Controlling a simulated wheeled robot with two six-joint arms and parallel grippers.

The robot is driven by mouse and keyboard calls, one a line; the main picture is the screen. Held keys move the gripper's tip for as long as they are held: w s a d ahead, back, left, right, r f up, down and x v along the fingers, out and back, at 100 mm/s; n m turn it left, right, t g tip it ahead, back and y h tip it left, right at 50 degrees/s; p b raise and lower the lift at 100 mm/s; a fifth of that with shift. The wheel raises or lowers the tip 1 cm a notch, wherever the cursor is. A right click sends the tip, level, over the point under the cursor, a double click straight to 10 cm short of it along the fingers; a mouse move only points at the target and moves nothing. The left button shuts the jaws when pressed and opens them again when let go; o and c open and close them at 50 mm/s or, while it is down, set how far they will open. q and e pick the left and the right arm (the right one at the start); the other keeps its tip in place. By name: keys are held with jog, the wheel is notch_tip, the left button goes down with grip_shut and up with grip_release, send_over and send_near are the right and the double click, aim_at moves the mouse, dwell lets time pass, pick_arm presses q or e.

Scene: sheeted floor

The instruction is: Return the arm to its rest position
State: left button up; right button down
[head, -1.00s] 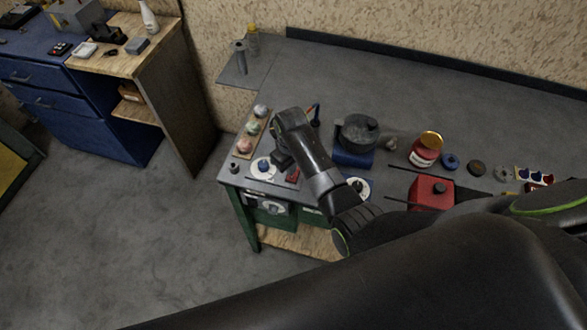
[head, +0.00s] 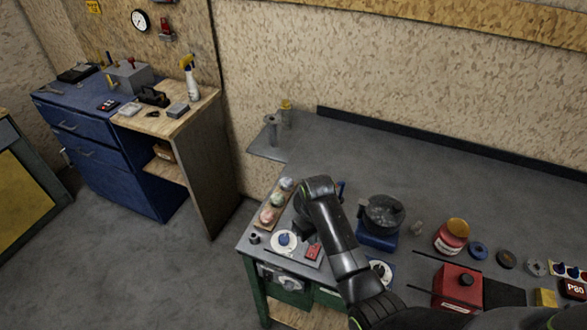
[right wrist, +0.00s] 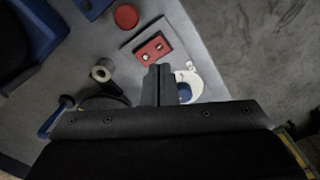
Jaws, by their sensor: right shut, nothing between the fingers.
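My right arm reaches in from the lower right of the head view, over the left end of the grey workbench (head: 420,165). Its dark right gripper (head: 303,229) points down between a white disc with a blue knob (head: 274,245) and a small red box (head: 313,252). In the right wrist view the fingers of the right gripper (right wrist: 158,78) are together with nothing between them. The white disc (right wrist: 195,80) lies partly behind them, and the red box (right wrist: 152,48) is just beyond. My left gripper is not in view.
A blue-based pot (head: 383,212), a red jar (head: 451,237) and a red canister (head: 458,286) stand right of the arm. A board with coloured balls (head: 268,215) lies left of the gripper. Floor (head: 150,270) is open at left. The bench's back is mostly clear.

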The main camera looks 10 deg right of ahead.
jog(key=s+d+f+m+t, duration=0.1)
jog(key=s+d+m, duration=0.1)
jog(key=s+d, duration=0.4)
jog(key=s+d+f+m+t, duration=0.1)
jog(key=s+d+m, duration=0.1)
jog(key=s+d, duration=0.5)
jog(key=s+d+r+m+t+h, duration=0.1)
jog(key=s+r, duration=0.3)
jog(key=s, duration=0.4)
jog(key=s+d+r+m+t+h, duration=0.1)
jog(key=s+r, duration=0.3)
jog(key=s, duration=0.4)
notch_tip(320, 180, down, 31)
jog(key=d+g+b, duration=0.2)
jog(key=b, duration=0.6)
jog(key=s+f+b, duration=0.3)
jog(key=s+f, duration=0.4)
jog(key=f, duration=0.5)
jog(key=s+a+f+y+b, duration=0.1)
jog(key=s+f+b, duration=0.2)
jog(key=s+f, duration=0.5)
notch_tip(320, 180, down, 4)
jog(key=shift+s+a+r+g, duration=0.1)
jog(key=shift+s+a+g, duration=0.1)
jog(key=shift+a+g, duration=0.15)
